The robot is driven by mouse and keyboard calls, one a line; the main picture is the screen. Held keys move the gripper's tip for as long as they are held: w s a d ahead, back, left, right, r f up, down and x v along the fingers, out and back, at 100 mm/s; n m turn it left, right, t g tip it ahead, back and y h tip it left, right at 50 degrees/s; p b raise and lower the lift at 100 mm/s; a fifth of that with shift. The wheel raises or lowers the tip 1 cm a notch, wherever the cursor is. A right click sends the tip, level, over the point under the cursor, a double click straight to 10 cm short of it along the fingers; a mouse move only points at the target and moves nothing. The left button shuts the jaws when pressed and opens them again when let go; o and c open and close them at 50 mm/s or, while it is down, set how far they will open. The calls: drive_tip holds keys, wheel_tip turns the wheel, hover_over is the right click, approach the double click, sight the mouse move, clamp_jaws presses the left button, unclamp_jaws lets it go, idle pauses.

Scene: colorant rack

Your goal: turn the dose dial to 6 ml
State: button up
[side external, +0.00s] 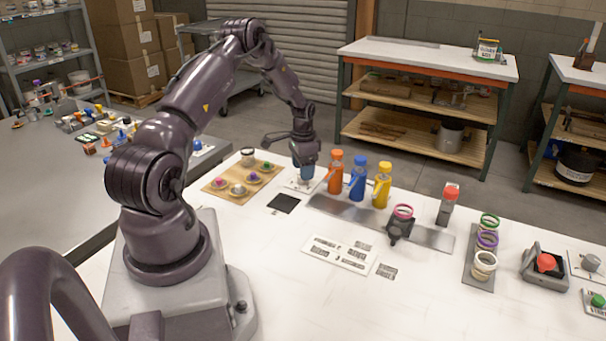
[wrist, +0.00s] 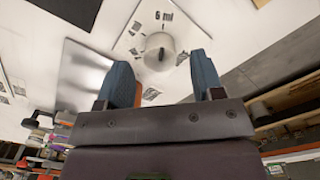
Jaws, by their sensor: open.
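The dose dial (wrist: 160,46) is a pale grey round knob on a white plate (wrist: 128,40), with "6 ml" printed beyond the knob in the wrist view. Other dark marks surround the knob, too small to read. A dark mark shows on the knob, but I cannot tell which value it points at. My gripper (wrist: 161,62) is open, with one blue finger on each side of the knob and gaps visible.
Orange (side external: 335,172), blue (side external: 357,178) and yellow (side external: 382,185) bottles stand close to the right of my gripper. A wooden board (side external: 217,190) with small coloured-top cups lies to the left. A black square (side external: 284,203) lies in front. The white table's front is mostly clear.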

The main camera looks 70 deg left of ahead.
wheel_tip(320, 180, up, 10)
drive_tip(key=shift+r, duration=0.25)
idle(0.4)
drive_tip(key=s+d+r+t, duration=0.2)
drive_tip(key=s+d+r, duration=0.2)
drive_tip(key=d+r, duration=0.3)
drive_tip(key=s+d+r+t, duration=0.1)
drive_tip(key=s+d+r, duration=0.3)
drive_tip(key=d, duration=1.3)
drive_tip(key=s+d+r+t, duration=0.2)
drive_tip(key=s+d+r, duration=0.2)
drive_tip(key=d+r, duration=0.6)
drive_tip(key=d, duration=0.3)
drive_tip(key=shift+s+r+m+t, duration=0.2)
drive_tip(key=shift+s+m+t, duration=0.1)
